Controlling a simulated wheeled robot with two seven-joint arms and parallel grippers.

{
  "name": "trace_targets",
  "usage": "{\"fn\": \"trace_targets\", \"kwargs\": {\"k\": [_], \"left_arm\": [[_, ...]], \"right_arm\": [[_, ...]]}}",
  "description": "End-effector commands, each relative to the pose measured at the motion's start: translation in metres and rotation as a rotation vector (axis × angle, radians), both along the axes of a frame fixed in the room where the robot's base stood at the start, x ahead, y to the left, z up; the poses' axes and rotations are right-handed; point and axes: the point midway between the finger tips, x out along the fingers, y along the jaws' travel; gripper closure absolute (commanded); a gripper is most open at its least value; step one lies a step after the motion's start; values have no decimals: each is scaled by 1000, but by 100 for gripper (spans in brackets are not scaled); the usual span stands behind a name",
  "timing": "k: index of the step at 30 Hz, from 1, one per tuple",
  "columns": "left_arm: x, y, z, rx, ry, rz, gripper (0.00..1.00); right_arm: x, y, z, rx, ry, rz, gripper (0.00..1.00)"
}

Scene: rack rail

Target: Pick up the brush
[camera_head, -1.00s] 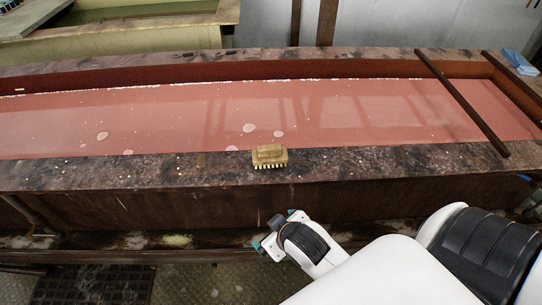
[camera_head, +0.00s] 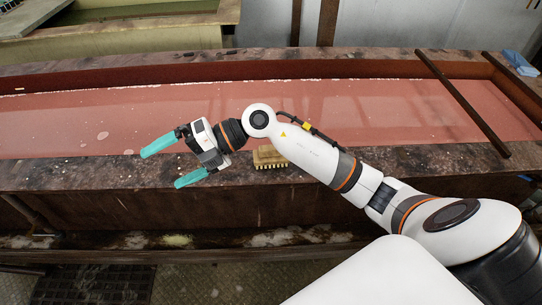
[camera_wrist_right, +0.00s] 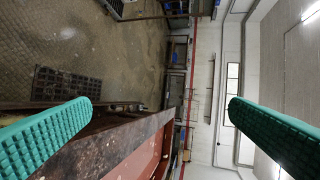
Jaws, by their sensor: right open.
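The brush (camera_head: 268,158) is a tan block with pale bristles along its lower edge. It sits on the dark stained near rim (camera_head: 400,160) of the long tank in the head view, partly hidden behind my right arm. My right gripper (camera_head: 166,164) is open and empty, with teal fingers pointing left, to the left of the brush and over the rim. In the right wrist view, the two teal fingers (camera_wrist_right: 142,134) stand wide apart with nothing between them, and the brush does not show. My left gripper is not in view.
The tank holds reddish liquid (camera_head: 390,110) with pale floating spots. A dark bar (camera_head: 462,103) lies across the tank at the right. A blue item (camera_head: 520,62) lies on the far right corner. The near rim left of my right gripper is clear.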

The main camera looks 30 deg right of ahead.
Motion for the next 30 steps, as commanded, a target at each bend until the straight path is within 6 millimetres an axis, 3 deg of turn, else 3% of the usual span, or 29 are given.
{"fn": "trace_targets", "kwargs": {"k": [3,6,9,12,17,24,30], "left_arm": [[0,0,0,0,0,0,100],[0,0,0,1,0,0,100],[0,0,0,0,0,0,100],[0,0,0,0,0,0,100],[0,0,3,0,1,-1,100],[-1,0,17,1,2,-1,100],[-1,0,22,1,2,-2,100]], "right_arm": [[16,-59,-35,-424,76,28,0],[25,-122,-48,-729,184,-22,0],[28,-179,-45,-957,294,-101,0],[26,-219,-36,-1103,385,-172,0],[21,-246,-33,-1200,457,-227,0],[20,-247,-72,-1205,465,-226,0],[22,-247,-93,-1204,459,-228,0]]}}
